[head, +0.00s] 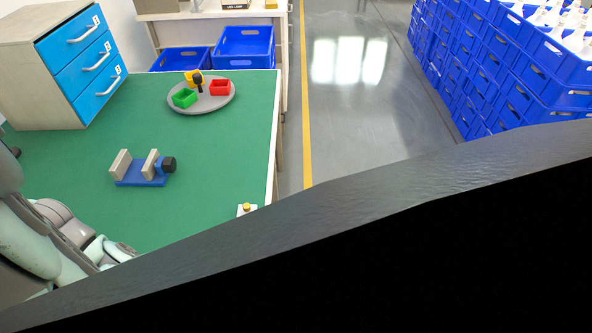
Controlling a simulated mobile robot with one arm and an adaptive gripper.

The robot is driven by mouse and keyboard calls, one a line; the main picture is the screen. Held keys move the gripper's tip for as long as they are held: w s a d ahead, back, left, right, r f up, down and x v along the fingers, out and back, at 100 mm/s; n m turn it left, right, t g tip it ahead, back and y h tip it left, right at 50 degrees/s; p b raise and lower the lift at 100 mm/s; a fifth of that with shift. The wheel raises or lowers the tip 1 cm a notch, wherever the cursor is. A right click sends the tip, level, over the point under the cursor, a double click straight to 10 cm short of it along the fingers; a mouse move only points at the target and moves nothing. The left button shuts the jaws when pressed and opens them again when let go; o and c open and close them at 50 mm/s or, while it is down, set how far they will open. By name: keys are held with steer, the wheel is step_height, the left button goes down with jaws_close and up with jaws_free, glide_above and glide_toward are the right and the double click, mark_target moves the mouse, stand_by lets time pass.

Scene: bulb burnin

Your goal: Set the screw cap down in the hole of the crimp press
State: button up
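A small white block (240,212) with a gold-yellow piece (246,207) on top stands at the right front edge of the green table. It is too small to tell whether this is the crimp press with the screw cap, and no hole can be made out. No other screw cap or crimp press can be identified. Grey and pale green links of my arm reach in at the lower left, left of the white block and apart from it. My gripper cannot be made out in this view.
A blue vise (141,181) with beige jaws and black knob stands mid-table. Behind it, a round grey tray (214,105) carries green, red and yellow bins and a black item. A blue-drawer cabinet (83,62) stands back left. Green tabletop (215,160) between is clear. Blue crates (485,75) are stacked at right.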

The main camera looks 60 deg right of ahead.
steer(key=shift+d, duration=0.1)
steer(key=o, duration=0.7)
steer(key=v, duration=1.2)
stand_by(0.4)
